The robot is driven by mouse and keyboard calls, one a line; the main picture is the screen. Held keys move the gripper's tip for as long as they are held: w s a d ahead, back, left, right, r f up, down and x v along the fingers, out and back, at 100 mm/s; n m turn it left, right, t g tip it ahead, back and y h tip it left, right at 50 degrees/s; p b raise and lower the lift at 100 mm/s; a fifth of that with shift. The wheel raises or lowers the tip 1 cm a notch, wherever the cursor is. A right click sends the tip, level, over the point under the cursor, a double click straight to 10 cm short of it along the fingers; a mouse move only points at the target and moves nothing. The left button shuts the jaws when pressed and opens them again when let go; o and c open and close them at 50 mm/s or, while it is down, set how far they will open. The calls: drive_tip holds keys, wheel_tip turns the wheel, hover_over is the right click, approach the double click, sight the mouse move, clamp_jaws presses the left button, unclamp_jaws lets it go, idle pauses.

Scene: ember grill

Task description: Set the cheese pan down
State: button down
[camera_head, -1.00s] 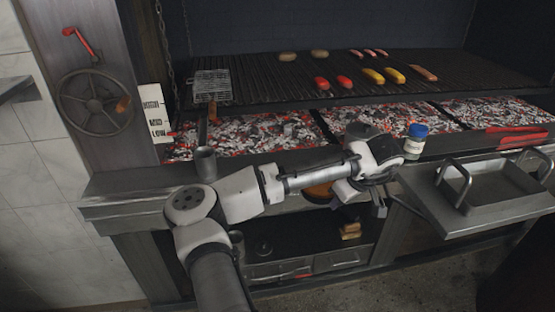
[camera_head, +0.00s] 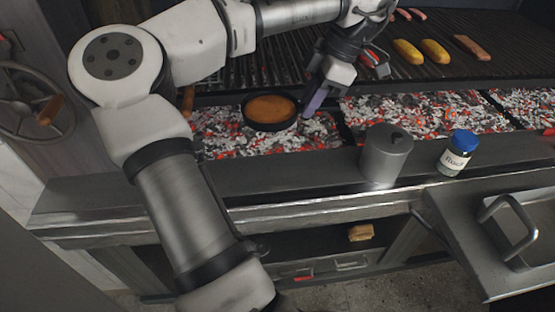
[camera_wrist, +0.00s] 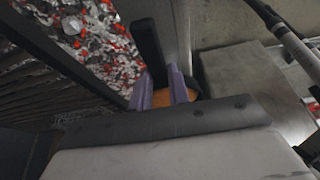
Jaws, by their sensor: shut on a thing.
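The cheese pan (camera_head: 270,112) is a small round dark pan with an orange filling. In the head view it is level over the left part of the coal bed, in front of the grill grate; I cannot tell whether it touches the coals. My gripper (camera_head: 313,103) is to its right with purple fingertips pointing down, shut on the pan's handle, which the fingers mostly hide. In the wrist view the purple fingers (camera_wrist: 160,90) close around an orange-brown piece with a dark bar beyond it; the pan's bowl is not clear there.
The glowing coal bed (camera_head: 400,108) lies behind the front ledge (camera_head: 300,175). A metal canister (camera_head: 387,155) and a blue-lidded jar (camera_head: 455,155) stand on the ledge to the right. Sausages and yellow pieces (camera_head: 435,51) lie on the grate. A handled metal tray (camera_head: 515,235) is front right.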

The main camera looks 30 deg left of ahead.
sight(297, 175)
drive_tip(key=shift+w+a+r, duration=0.1)
drive_tip(key=shift+w+r, duration=0.1)
drive_tip(key=shift+r, duration=0.15)
drive_tip(key=shift+f, duration=0.1)
wheel_tip(297, 175, down, 20)
drive_tip(key=p, duration=0.3)
drive_tip(key=shift+r, duration=0.25)
drive_tip(key=shift+f, duration=0.2)
drive_tip(key=c, duration=1.3)
unclamp_jaws()
drive_tip(key=shift+c, duration=0.2)
drive_tip(key=shift+r, duration=0.1)
drive_tip(key=b+v, duration=0.1)
drive_tip(key=v, duration=1.1)
drive_tip(key=shift+w+a+r+b, duration=0.1)
drive_tip(key=shift+a+r+b, duration=0.05)
drive_tip(key=shift+b, duration=0.2)
